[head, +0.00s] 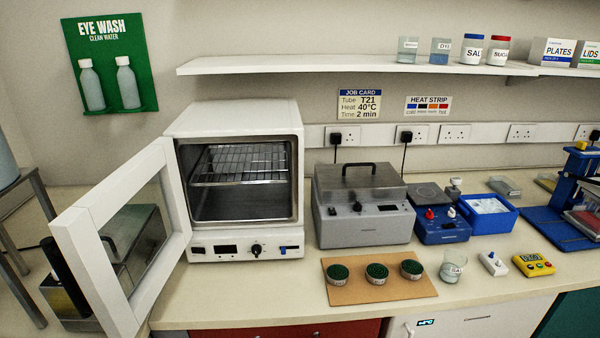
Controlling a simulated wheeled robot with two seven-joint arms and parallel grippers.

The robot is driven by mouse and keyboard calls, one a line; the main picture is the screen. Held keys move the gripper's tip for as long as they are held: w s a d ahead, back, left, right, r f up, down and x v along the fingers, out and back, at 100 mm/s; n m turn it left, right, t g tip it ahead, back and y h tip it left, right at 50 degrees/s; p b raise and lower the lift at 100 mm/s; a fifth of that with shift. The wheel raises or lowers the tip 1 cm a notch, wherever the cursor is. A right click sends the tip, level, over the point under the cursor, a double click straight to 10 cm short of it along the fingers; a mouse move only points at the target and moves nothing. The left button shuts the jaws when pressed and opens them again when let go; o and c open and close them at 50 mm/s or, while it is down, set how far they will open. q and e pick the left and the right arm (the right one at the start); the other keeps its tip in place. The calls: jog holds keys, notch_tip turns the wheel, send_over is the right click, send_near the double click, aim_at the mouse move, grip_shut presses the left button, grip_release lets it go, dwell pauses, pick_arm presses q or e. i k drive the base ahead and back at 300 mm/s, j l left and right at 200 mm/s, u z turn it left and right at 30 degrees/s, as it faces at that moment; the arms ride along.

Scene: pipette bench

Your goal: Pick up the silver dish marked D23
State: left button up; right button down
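Three small round dishes with dark green tops and silvery sides stand in a row on a brown board (345,295) at the front of the bench. They are the left dish (338,274), the middle dish (377,274) and the right dish (411,270). Each has a small pale label on its front, too small to read, so I cannot tell which one is D23. Neither of my grippers is in view.
A white oven (245,125) stands open and empty except for a wire rack, its door (75,225) swung out left. A grey lidded bath (365,230) stands behind the board. A glass beaker (453,268) and a yellow timer (533,265) are to its right.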

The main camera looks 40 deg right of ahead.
aim_at(411, 269)
jog(key=z, duration=2)
